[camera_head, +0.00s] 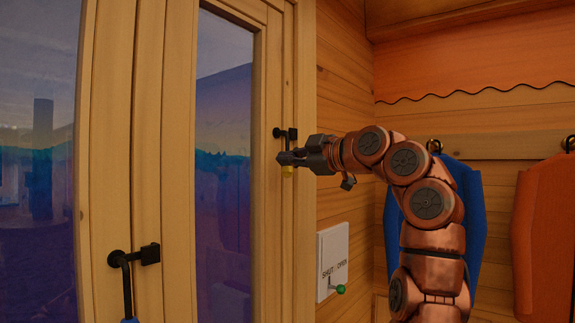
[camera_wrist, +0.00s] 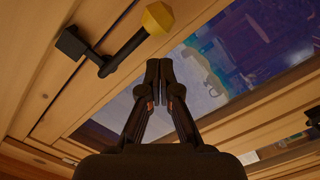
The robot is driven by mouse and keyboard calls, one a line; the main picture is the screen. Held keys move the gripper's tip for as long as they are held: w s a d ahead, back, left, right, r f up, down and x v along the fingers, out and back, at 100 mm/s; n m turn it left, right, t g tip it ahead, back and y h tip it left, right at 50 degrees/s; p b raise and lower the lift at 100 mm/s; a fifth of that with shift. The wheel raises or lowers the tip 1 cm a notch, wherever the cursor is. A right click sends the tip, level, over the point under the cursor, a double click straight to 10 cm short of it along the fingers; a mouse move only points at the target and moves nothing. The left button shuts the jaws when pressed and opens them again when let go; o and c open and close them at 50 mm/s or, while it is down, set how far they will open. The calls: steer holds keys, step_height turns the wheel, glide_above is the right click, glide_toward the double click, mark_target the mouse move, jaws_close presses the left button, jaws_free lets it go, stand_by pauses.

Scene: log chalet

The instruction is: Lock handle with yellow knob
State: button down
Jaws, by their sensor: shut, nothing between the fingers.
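The black handle (camera_head: 280,133) with the yellow knob (camera_head: 287,171) is on the window frame at the right. Its arm points down, with the knob at the lower end, and my gripper hides part of it. In the wrist view the handle's black arm (camera_wrist: 125,51) and its yellow knob (camera_wrist: 157,18) show whole. My gripper (camera_head: 280,157) is beside the arm, just above the knob in the head view. In the wrist view its fingertips (camera_wrist: 159,68) are together with nothing between them, and a gap shows between them and the handle.
A second black handle (camera_head: 120,258) with a blue knob (camera_head: 129,320) is at the lower left. A white panel marked SHUT and OPEN (camera_head: 332,250) with a green-knobbed lever (camera_head: 339,289) is on the log wall. Blue (camera_head: 470,200) and orange (camera_head: 545,235) garments hang at the right.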

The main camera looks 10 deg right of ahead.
steer(key=s+a+b+v, duration=0.1)
steer(key=b+v, duration=0.1)
steer(key=v, duration=0.8)
steer(key=shift+r+b, duration=0.4)
